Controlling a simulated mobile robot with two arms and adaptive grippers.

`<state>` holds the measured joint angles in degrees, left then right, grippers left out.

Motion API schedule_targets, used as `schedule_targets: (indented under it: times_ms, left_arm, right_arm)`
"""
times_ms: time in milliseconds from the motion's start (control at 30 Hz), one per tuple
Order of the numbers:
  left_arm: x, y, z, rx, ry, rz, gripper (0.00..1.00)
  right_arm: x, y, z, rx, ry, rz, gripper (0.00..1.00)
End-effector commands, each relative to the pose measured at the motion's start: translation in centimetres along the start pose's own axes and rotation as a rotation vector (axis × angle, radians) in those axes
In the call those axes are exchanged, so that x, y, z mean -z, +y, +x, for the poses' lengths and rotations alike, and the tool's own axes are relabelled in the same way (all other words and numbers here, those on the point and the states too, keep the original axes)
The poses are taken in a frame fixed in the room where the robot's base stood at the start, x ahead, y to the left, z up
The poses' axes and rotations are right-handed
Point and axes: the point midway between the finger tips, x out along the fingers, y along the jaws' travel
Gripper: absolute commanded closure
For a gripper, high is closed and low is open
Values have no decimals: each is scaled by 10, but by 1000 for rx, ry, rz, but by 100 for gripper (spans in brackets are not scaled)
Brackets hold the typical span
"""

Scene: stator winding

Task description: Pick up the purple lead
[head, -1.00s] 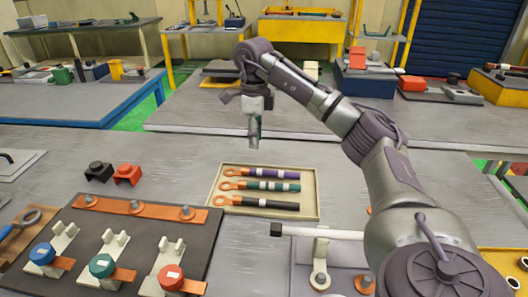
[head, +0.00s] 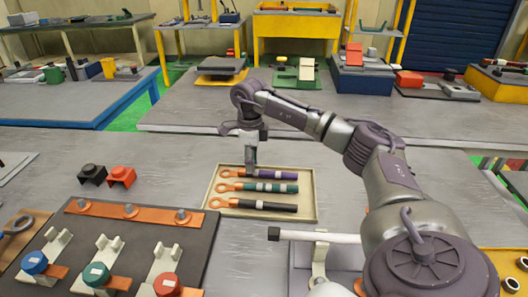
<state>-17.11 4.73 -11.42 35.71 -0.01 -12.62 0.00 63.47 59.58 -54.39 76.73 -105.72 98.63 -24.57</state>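My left gripper is not in view.
A dark board (head: 128,240) with a copper bar, posts and blue, green and red caps stands at the front left. A black block (head: 92,174) and a red block (head: 122,176) sit behind it. A white bar (head: 318,236) stands on a plate in front of the tray.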

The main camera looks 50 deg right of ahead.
Motion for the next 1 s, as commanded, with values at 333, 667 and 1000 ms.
schedule_targets:
  times_ms: [333, 667, 1000]
  left_arm:
    - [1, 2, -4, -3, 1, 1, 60]
    - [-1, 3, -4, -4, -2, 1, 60]
    - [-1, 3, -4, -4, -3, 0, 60]
  right_arm:
    - [0, -1, 30, 0, 1, -1, 65]
    - [0, -1, 30, 0, 0, -1, 97]
    - [-1, -1, 29, 0, 0, 0, 100]
